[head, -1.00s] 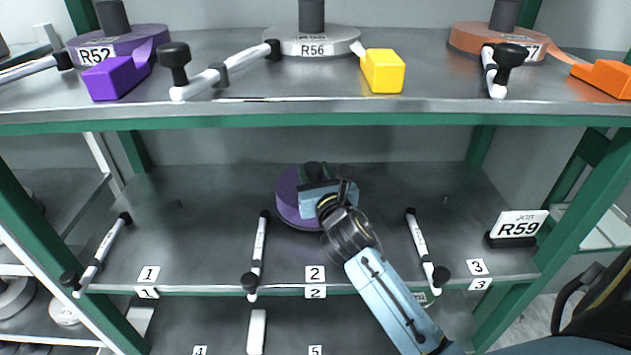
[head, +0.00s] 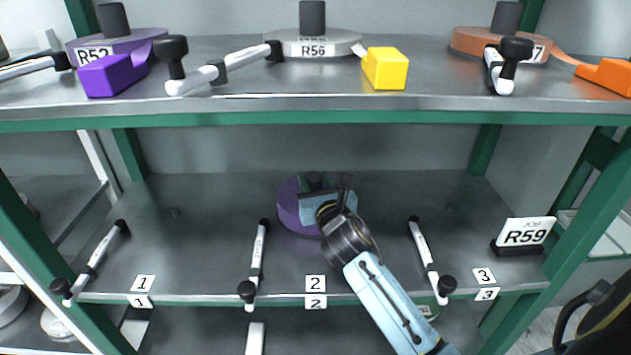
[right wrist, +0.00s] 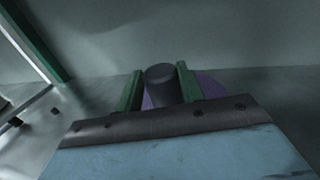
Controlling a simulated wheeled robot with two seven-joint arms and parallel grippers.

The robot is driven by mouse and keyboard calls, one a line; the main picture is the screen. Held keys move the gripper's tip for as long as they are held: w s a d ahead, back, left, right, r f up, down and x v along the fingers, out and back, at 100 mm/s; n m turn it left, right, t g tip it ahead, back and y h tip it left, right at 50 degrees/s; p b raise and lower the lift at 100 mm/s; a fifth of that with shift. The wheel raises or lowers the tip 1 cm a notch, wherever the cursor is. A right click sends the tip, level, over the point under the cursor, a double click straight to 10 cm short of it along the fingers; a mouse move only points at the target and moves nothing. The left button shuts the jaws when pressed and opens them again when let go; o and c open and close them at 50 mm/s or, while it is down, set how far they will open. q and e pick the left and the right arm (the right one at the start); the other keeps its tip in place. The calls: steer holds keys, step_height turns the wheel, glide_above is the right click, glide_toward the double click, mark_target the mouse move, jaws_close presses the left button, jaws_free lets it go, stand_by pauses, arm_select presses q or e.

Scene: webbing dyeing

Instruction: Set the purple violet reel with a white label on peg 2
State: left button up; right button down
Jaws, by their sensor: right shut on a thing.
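The purple violet reel (head: 288,206) is on or just above the middle shelf, behind the number 2 tags (head: 315,283). I cannot tell whether it touches the shelf. My right gripper (head: 317,183) reaches in from the lower right and covers much of it. In the right wrist view, the green fingers (right wrist: 160,88) are shut on the reel's dark upright hub (right wrist: 161,84), with purple (right wrist: 212,86) showing behind them. The white label does not show, and peg 2 is hidden. My left gripper is not in view.
White rods with black knobs stand left (head: 259,255) and right (head: 424,258) of the number 2 place. A R59 sign (head: 525,232) is at the shelf's right. The upper shelf edge (head: 315,105) runs above my arm, with several reels on it. Places 1 and 3 look clear.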

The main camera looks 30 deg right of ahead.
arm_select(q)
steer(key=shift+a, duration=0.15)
arm_select(e)
steer(key=shift+r, duration=0.15)
steer(key=c, duration=0.8)
jaws_free()
steer(key=shift+f, duration=0.25)
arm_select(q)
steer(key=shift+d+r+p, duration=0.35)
arm_select(e)
steer(key=v, duration=1.3)
steer(key=shift+s+r, duration=0.2)
steer(key=shift+s, duration=0.05)
